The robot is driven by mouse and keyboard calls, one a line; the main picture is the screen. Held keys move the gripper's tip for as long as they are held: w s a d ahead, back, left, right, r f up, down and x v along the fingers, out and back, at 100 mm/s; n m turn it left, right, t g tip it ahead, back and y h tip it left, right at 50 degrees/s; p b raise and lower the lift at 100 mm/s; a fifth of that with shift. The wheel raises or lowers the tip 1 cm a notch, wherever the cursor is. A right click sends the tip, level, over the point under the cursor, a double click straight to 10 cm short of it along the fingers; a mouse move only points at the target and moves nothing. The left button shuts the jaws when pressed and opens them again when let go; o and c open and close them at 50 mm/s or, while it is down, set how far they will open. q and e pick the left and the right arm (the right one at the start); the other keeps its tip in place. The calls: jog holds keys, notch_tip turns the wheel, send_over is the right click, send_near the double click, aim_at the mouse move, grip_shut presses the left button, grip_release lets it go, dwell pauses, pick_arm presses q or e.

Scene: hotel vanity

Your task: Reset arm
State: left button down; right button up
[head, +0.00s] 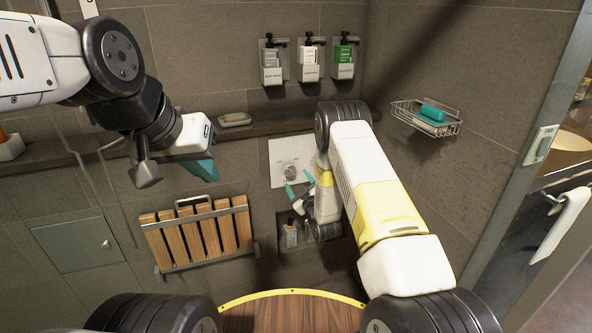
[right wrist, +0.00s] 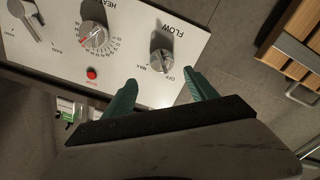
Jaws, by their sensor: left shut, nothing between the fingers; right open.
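My left gripper (head: 203,172) hangs at the left of the head view, in front of the wall and above the folded wooden seat. Its teal fingers are shut with nothing visible between them. My right gripper (head: 298,190) is in front of the white control panel (head: 282,152). Its teal fingers are apart and empty, also seen in the right wrist view (right wrist: 160,92). There, the fingers point toward the FLOW knob (right wrist: 162,60) and appear apart from it. The HEAT knob (right wrist: 93,36) and a red button (right wrist: 91,74) are further left on the panel.
A slatted wooden seat (head: 198,232) is on the wall below the left gripper. A ledge (head: 262,127) carries a soap dish (head: 235,119). Several dispensers (head: 308,60) hang above. A wire basket (head: 428,118) is on the right wall. A niche below the panel holds a bottle (head: 290,236).

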jog(key=d+r+m+g+h, duration=0.1)
jog(key=d+r+m+g, duration=0.15)
jog(key=r, duration=0.65)
jog(key=d+r+m+g+h, duration=0.15)
jog(key=d+r, duration=0.25)
jog(key=r, duration=0.5)
jog(key=s+d+r+m+g, duration=0.1)
jog(key=s+d+r+m, duration=0.1)
jog(key=s+r, duration=0.5)
jog(key=s+d+r+m+g, duration=0.1)
jog(key=s+r+m+g, duration=0.1)
jog(key=s, duration=1.4)
jog(key=s+d+r+m+g, duration=0.1)
jog(key=s+r+m+g, duration=0.1)
jog(key=s, duration=1.5)
jog(key=shift+s+d+r+g+h, duration=0.25)
jog(key=shift+d+r+g+h, duration=0.2)
jog(key=shift+r+g, duration=0.4)
jog(key=shift+s+a+f, duration=0.1)
jog(key=shift+a+f, duration=0.1)
jog(key=shift+a, duration=0.1)
jog(key=shift+s, duration=0.1)
